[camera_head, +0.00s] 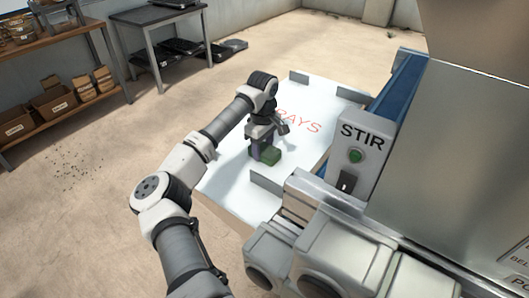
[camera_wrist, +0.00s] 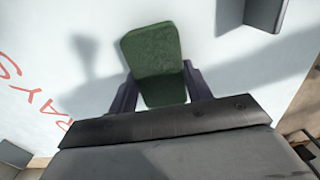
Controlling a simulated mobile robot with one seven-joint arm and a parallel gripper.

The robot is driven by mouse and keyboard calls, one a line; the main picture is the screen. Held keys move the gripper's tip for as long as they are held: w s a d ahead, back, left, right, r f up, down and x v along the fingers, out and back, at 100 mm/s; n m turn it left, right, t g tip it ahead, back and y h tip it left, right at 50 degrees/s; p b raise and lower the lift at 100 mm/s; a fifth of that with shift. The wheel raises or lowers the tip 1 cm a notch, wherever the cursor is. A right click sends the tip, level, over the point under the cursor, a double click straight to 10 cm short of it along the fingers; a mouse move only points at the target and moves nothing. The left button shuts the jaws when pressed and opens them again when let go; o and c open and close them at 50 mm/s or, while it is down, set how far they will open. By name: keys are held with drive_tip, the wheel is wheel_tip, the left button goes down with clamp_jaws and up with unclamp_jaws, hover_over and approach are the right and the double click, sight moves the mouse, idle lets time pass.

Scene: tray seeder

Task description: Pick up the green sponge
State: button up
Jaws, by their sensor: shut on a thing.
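The green sponge (camera_head: 270,155) is on or just above the white surface marked with red "RAYS" lettering, near the middle of the head view. In the wrist view the sponge (camera_wrist: 153,62) sits between the two dark fingers, with its far part sticking out beyond them. My gripper (camera_head: 262,150) points down and is shut on the sponge; its fingers also show in the wrist view (camera_wrist: 158,92). I cannot tell whether the sponge still touches the surface.
The white surface (camera_head: 225,186) has low grey metal plates (camera_head: 266,190) at its edges. A machine with a "STIR" panel (camera_head: 362,135) and green button stands close on the right. A grey table (camera_head: 150,17) and wooden shelves (camera_head: 62,45) stand at the back left. Open floor lies left.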

sight(263, 148)
drive_tip(key=shift+c, duration=0.4)
drive_tip(key=shift+r, duration=0.1)
drive_tip(key=shift+r, duration=0.55)
wheel_tip(263, 148, up, 19)
drive_tip(key=b, duration=0.2)
drive_tip(key=shift+b, duration=0.35)
drive_tip(key=shift+f, duration=0.15)
